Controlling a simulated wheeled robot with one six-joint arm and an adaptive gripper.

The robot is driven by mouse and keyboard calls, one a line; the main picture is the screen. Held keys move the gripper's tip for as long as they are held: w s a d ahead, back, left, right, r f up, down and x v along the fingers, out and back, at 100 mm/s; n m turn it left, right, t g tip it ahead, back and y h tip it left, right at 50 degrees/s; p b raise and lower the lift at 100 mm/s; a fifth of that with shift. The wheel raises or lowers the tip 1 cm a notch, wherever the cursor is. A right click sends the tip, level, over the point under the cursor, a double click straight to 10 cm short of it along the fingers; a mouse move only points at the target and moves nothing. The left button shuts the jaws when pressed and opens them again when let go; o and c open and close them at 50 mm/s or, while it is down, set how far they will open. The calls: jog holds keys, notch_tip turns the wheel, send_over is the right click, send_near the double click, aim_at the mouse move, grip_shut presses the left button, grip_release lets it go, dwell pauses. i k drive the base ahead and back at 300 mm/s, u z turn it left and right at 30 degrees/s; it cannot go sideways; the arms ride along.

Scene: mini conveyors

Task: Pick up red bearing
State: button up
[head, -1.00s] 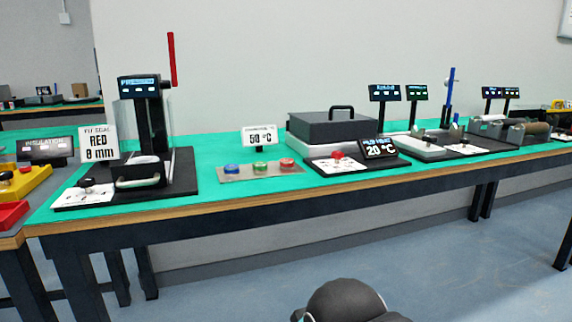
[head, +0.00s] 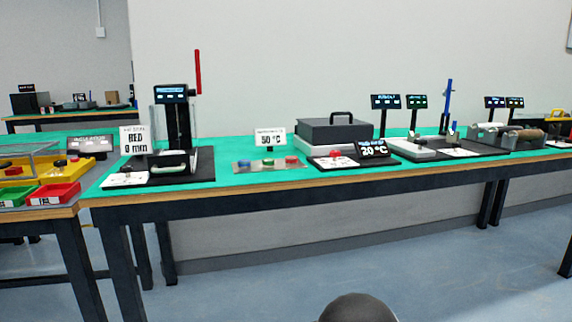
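A small red round piece (head: 291,160) sits at the right end of a flat grey plate (head: 256,168) on the green bench, beside a green piece (head: 268,162) and a blue piece (head: 243,164). Another small red round piece (head: 335,153) sits on a white card in front of the dark box. I cannot tell from this distance which of them is a bearing. My gripper is not in view; only a dark rounded part of my own arm shows at the bottom edge.
The green bench (head: 400,173) holds a press with a red lever (head: 198,72), a "RED 8 mm" sign (head: 134,141), a dark lidded box (head: 325,132) and several displays. A side table at left holds a red bin (head: 54,194) and a yellow bin (head: 64,172). The floor in front is clear.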

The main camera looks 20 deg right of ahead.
aim_at(291, 160)
jog(key=u, duration=1.5)
jog(key=i, duration=0.95)
jog(key=z, duration=1.7)
